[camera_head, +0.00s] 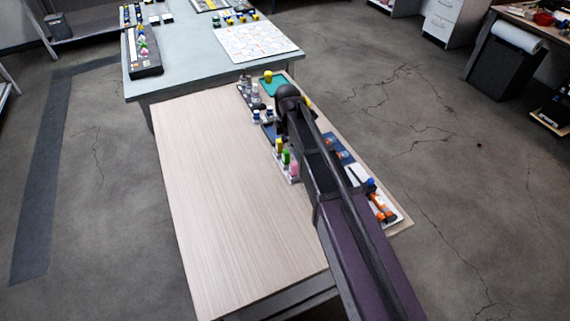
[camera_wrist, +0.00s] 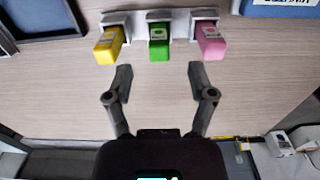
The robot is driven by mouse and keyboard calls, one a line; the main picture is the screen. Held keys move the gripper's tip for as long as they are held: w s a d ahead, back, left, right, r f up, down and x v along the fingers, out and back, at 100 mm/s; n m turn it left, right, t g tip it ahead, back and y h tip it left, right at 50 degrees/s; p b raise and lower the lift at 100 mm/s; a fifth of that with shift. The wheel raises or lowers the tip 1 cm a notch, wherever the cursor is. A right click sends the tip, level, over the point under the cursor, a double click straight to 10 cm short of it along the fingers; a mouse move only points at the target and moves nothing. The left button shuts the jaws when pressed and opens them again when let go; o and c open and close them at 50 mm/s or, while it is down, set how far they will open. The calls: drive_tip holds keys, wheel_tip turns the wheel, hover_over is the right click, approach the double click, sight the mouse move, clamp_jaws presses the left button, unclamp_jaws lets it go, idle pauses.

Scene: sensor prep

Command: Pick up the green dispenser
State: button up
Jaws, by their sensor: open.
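The green dispenser (camera_wrist: 159,45) stands in the middle of a white holder in the wrist view, between a yellow dispenser (camera_wrist: 109,46) and a pink dispenser (camera_wrist: 209,42). In the head view the green dispenser (camera_head: 286,158) is beside my arm, near the right side of the wooden table. My gripper (camera_wrist: 157,78) is open and empty. Its two fingers are spread just below the green dispenser in the wrist view, with bare wood between them. The fingers appear apart from the dispensers. In the head view my arm hides the gripper.
The white holder (camera_wrist: 180,15) carries all three dispensers close together. A grey-green table (camera_head: 190,50) with bottles adjoins behind.

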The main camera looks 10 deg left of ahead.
sight(286, 151)
drive_tip(key=shift+f+b, duration=0.6)
drive_tip(key=shift+f, duration=0.25)
drive_tip(key=shift+f, duration=0.15)
wheel_tip(286, 151, down, 5)
drive_tip(key=b, duration=0.5)
drive_tip(key=shift+s+a, duration=0.1)
drive_tip(key=shift+a, duration=0.05)
idle(0.3)
clamp_jaws()
